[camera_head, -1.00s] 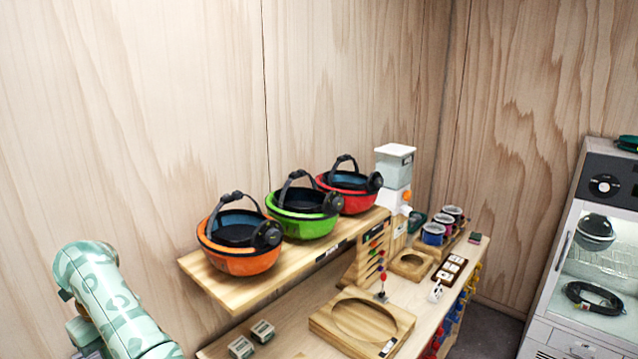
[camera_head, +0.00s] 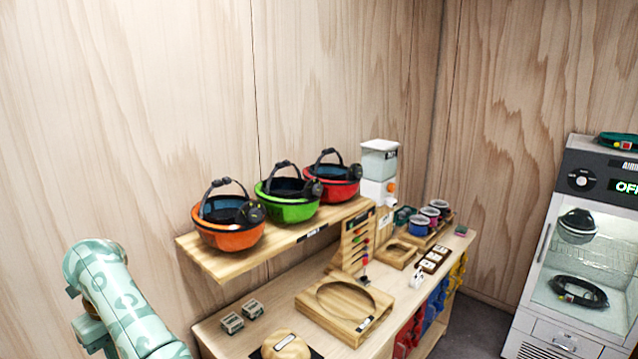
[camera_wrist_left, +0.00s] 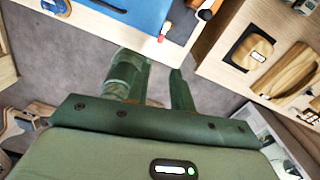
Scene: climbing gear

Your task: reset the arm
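My left arm (camera_head: 115,300), pale green with a darker pattern, rises at the lower left of the head view. Its gripper is outside that view. In the left wrist view my left gripper (camera_wrist_left: 163,88) points away from the camera over grey floor. Its two dark green fingers stand apart with a narrow gap, and I see nothing held between them. My right arm and right gripper show in neither view.
A wooden shelf (camera_head: 285,243) holds orange (camera_head: 230,237), green (camera_head: 287,211) and red (camera_head: 333,190) helmets. Below it, a workbench (camera_head: 290,290) bears a round-recess wooden block (camera_head: 345,308). A glass-fronted cabinet (camera_head: 590,250) stands right. Bare floor (camera_head: 480,325) lies between.

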